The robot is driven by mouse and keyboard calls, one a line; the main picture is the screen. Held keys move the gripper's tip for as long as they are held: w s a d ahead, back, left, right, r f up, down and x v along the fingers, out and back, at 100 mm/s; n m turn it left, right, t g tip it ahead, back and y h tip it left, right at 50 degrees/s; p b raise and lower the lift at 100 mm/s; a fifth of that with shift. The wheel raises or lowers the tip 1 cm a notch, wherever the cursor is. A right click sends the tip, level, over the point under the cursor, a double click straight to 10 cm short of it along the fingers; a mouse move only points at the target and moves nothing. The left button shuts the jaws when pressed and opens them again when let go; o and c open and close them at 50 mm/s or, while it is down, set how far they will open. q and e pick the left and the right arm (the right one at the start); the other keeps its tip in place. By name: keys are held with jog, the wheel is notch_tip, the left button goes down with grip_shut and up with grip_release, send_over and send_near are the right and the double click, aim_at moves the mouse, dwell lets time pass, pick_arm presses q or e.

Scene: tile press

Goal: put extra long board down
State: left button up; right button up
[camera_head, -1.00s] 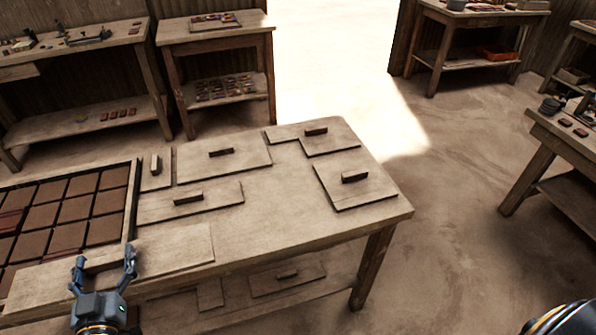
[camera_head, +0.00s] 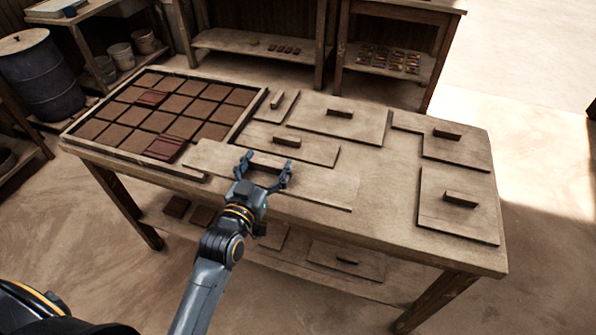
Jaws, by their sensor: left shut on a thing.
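The extra long board (camera_head: 325,188) is a long, pale wooden plank with a raised handle, at the near edge of the worktable (camera_head: 395,215). My left gripper (camera_head: 266,170) is shut on the board's handle, with one finger at each end of it. The fingers partly hide the handle. The board's left end overlaps the near right corner of the tile tray (camera_head: 243,125). I cannot tell whether the board touches the table or hangs just above it. My right gripper is not in view.
Other handled boards lie on the table: a wide one (camera_head: 318,116), a long one (camera_head: 310,150), a notched one (camera_head: 465,150) and a squarish one (camera_head: 440,210). Bare tabletop shows between the long board and the squarish one. A blue barrel (camera_head: 45,80) stands at the left.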

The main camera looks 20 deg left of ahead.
pick_arm(q)
jog(key=w+d+f, duration=0.1)
jog(key=w+f, duration=0.1)
jog(key=w+d+f, duration=0.1)
jog(key=w+f, duration=0.1)
jog(key=w+d+f, duration=0.1)
jog(key=w+f, duration=0.1)
jog(key=f, duration=0.1)
jog(key=shift+w+d, duration=0.4)
jog(key=shift+w+f+b, duration=0.1)
jog(key=shift+f+b, duration=0.25)
jog(key=shift+f, duration=1.2)
jog(key=shift+f, duration=0.1)
jog(key=o, duration=1.4)
jog(key=shift+f, duration=0.15)
jog(key=shift+r, duration=0.2)
jog(key=shift+s+f, duration=0.1)
jog(key=shift+s, duration=0.3)
jog(key=s, duration=1.1)
jog(key=shift+s+a+b, duration=0.15)
jog(key=shift+s+b, duration=0.05)
jog(key=shift+b, duration=0.1)
